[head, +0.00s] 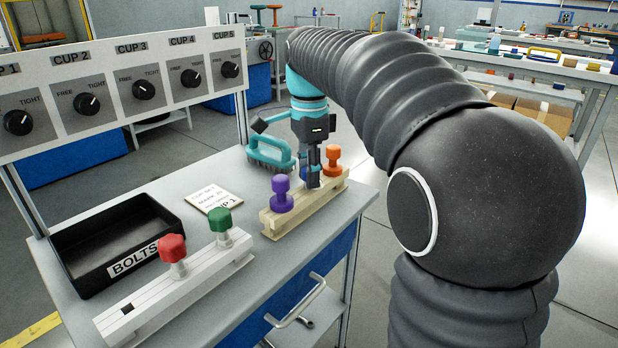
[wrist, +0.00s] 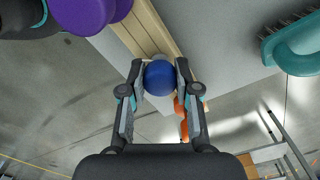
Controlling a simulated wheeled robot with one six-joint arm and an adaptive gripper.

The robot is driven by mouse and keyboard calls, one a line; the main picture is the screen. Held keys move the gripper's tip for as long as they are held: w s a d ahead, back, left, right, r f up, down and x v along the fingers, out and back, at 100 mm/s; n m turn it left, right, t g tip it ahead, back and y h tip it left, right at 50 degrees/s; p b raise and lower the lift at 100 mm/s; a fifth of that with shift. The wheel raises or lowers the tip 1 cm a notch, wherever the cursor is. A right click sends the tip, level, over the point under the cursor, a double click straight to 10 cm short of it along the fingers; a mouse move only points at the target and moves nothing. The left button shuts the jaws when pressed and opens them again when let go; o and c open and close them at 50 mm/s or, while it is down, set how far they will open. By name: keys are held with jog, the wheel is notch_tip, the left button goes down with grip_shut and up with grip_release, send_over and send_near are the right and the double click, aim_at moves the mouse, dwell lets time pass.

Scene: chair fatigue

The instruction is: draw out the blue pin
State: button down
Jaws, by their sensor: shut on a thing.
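The blue pin (wrist: 159,78) shows as a round blue head between my fingers in the wrist view. My gripper (wrist: 160,82) is shut on it from both sides. In the head view my gripper (head: 311,178) points down at the wooden block (head: 270,222), and only a little blue shows behind the fingers. The purple pin (head: 281,194) stands in the block to the left, and the orange pin (head: 332,160) stands to the right. The blue pin's lower end is hidden, so I cannot tell how deep it sits in the block.
A white rail (head: 205,282) with a red knob (head: 172,248) and a green knob (head: 220,220) lies in front. A black BOLTS tray (head: 75,262) is at left. A teal brush (head: 268,152) lies behind the block. A panel of dials (head: 115,88) stands behind the table.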

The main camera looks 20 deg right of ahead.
jog(key=shift+r, duration=0.2)
jog(key=shift+r+p, duration=2.05)
jog(key=shift+r, duration=0.15)
jog(key=shift+r, duration=2)
